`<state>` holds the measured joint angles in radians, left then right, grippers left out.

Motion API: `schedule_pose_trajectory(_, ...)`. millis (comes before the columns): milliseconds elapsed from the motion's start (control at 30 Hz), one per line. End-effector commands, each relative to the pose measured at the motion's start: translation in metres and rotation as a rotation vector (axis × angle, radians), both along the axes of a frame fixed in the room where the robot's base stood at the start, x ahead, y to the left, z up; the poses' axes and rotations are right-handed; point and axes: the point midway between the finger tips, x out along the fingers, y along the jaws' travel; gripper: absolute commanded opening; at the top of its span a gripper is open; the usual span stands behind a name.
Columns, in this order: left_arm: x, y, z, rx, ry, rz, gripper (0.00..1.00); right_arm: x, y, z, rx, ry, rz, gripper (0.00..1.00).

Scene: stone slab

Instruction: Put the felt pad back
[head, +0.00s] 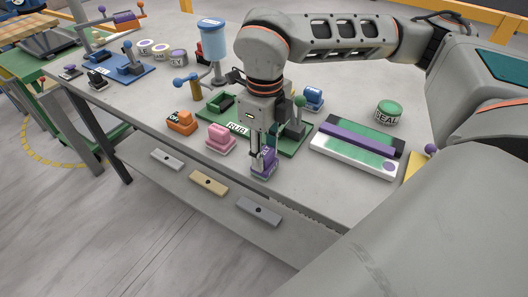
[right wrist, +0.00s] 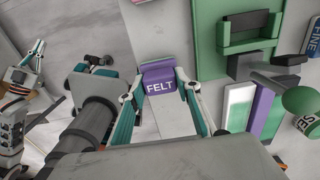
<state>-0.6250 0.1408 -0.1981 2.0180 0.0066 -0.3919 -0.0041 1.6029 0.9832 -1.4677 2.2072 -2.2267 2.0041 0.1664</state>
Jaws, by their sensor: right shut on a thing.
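The felt pad is a purple block labelled FELT, seen in the head view (head: 265,163) and between the fingers in the right wrist view (right wrist: 160,86). My right gripper (head: 257,160) is shut on it, pointing down at the front edge of the stone bench, right of the pink block (head: 221,137). I cannot tell whether the pad touches the bench. My left gripper is outside the head view. What looks like it shows at the left edge of the right wrist view (right wrist: 32,65), small, its opening unclear.
An orange block (head: 181,121) stands left of the pink one. Behind my right gripper is a green fixture (head: 295,140); a blue block (head: 313,98) stands beyond. A white tray with green and purple strips (head: 324,149) and a green tin (head: 388,112) lie right. Bars lie on a lower shelf.

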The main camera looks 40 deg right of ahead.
Motion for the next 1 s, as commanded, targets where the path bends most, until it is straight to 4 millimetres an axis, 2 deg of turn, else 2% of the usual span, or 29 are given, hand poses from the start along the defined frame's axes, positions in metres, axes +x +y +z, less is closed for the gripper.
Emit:
schedule_pose_trajectory(367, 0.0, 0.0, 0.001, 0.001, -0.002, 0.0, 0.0, 0.0, 0.0, -0.004, 0.0, -0.001, 0.0, 0.16)
schedule_pose_trajectory(400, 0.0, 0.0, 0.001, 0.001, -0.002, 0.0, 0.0, 0.0, 0.0, -0.005, 0.0, -0.001, 0.0, 0.38)
schedule_pose_trajectory(467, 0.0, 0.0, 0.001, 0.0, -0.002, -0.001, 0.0, 0.0, 0.0, -0.004, 0.0, -0.001, 0.0, 0.5)
schedule_pose_trajectory(833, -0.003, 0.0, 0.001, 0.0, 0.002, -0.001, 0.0, 0.0, 0.0, -0.001, 0.0, -0.003, 0.0, 0.5)
schedule_pose_trajectory(1000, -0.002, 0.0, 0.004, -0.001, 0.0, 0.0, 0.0, 0.001, 0.0, 0.018, 0.001, -0.006, -0.001, 0.5)
